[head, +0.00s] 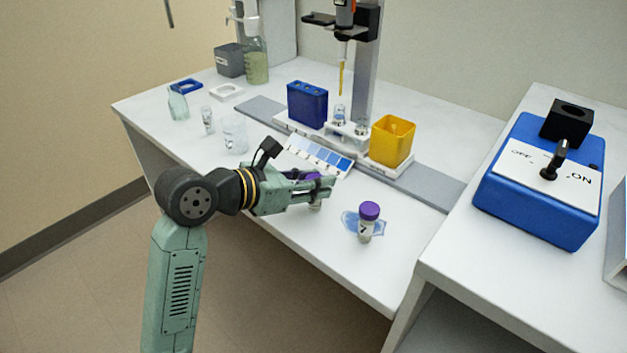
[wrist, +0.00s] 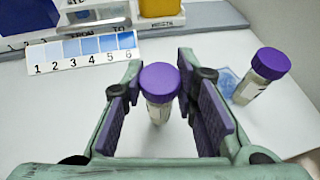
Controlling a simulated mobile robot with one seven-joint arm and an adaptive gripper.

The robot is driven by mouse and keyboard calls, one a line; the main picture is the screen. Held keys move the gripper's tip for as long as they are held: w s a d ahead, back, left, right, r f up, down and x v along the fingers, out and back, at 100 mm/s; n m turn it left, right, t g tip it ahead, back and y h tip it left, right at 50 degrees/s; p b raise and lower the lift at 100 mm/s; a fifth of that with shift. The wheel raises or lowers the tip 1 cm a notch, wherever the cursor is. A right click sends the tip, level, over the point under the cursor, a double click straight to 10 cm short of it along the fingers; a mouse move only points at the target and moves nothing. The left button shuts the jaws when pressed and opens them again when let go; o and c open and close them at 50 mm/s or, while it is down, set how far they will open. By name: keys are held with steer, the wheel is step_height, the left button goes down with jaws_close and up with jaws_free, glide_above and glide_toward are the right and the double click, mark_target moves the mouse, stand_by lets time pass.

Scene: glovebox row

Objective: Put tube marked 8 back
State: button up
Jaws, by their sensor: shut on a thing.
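My gripper (head: 318,187) is shut on a small clear tube with a purple cap (wrist: 160,82), low over the white bench. In the wrist view the tube stands upright between the two purple-padded fingers. No number can be read on it, so I cannot tell whether it is the one marked 8. Whether its base touches the bench is unclear. A second purple-capped tube (head: 367,222), marked 7, stands to the right of my gripper. It also shows at the right in the wrist view (wrist: 262,76), beside a light-blue patch (wrist: 228,82).
Behind my gripper lie a blue colour chart (head: 320,157), a blue rack (head: 307,103), a white holder (head: 346,134) with glass tubes and a yellow bin (head: 391,140). Clear glassware (head: 234,135) stands left. A blue machine (head: 540,180) sits on the right bench.

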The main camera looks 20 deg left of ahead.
steer(key=shift+f, duration=0.2)
steer(key=o, duration=1.1)
steer(key=shift+r, duration=0.1)
